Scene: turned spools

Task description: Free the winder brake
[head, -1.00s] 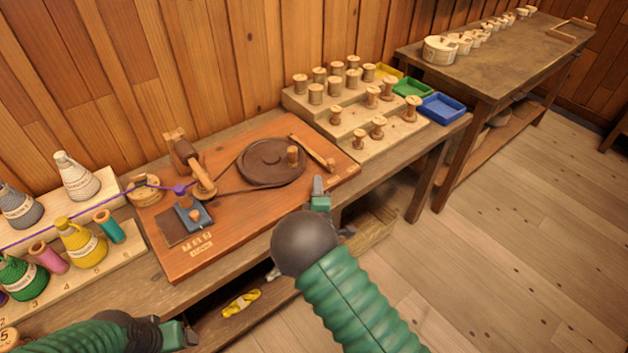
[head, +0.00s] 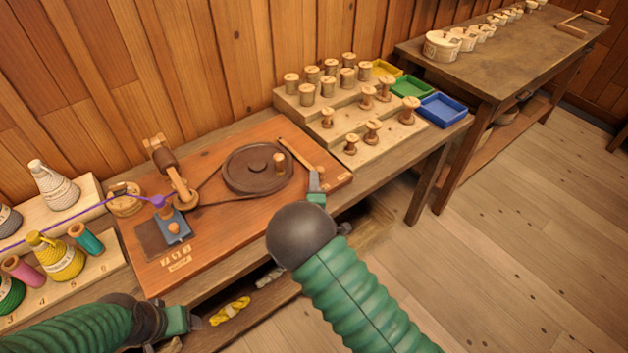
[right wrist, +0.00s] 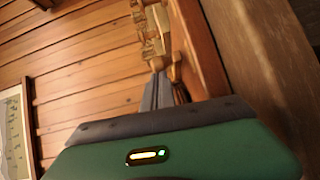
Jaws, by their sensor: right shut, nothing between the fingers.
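The winder stands on a reddish-brown board (head: 215,253) on the bench. Its dark round wheel (head: 240,178) has a short wooden knob (head: 279,163) on top. A light wooden bar (head: 293,153), which looks like the brake lever, lies slanted along the wheel's right side. My right gripper (head: 315,178) is shut and empty at the bar's near end, by the board's right edge; I cannot tell if they touch. In the right wrist view its fingers (right wrist: 156,90) point at wooden parts. My left gripper (head: 185,320) is low, in front of the bench; its jaws are unclear.
A purple thread runs from the left to a blue-based guide (head: 173,227). Cones of yarn (head: 55,256) stand at the left. A stepped rack of wooden spools (head: 337,128) and yellow, green and blue trays (head: 441,109) are behind right. The floor at right is clear.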

